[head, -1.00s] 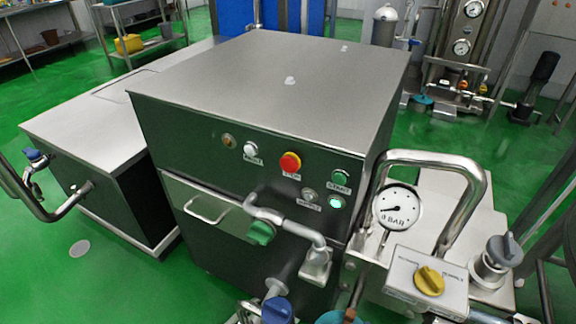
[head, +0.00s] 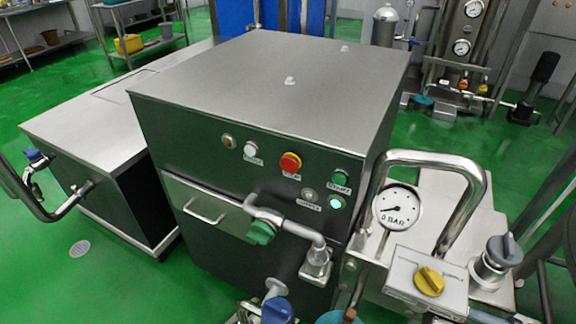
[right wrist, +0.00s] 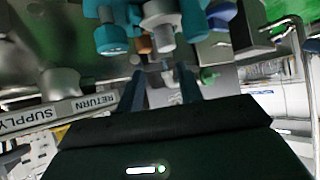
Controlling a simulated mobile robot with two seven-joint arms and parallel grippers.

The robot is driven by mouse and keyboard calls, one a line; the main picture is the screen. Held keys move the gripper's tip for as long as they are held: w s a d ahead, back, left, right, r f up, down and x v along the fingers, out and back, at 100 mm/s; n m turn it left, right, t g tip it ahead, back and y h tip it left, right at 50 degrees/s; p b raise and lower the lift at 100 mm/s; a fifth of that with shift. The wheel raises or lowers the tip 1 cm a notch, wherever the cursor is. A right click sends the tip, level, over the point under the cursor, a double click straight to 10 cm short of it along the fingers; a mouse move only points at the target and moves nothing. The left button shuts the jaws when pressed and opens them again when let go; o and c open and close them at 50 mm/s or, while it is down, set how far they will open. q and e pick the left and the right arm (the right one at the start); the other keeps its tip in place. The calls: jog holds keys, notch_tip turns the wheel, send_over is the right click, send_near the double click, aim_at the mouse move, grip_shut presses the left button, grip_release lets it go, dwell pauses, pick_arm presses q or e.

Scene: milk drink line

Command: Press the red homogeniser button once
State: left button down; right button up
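The button is not recognisable in the right wrist view. My right gripper (right wrist: 160,88) shows there as two dark fingers standing apart, with no object visible between them. Neither gripper shows in the head view, so how far either is from the button cannot be told.
Beside the red button are a white button (head: 250,147), a green button (head: 341,177) and a lit green lamp (head: 336,202). A pressure gauge (head: 396,207) and bent steel pipe stand right of the panel. Teal fittings (right wrist: 110,38) are beyond my right fingers.

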jog(key=shift+w+r, duration=0.2)
jog(key=shift+w, duration=0.1)
dwell(0.4)
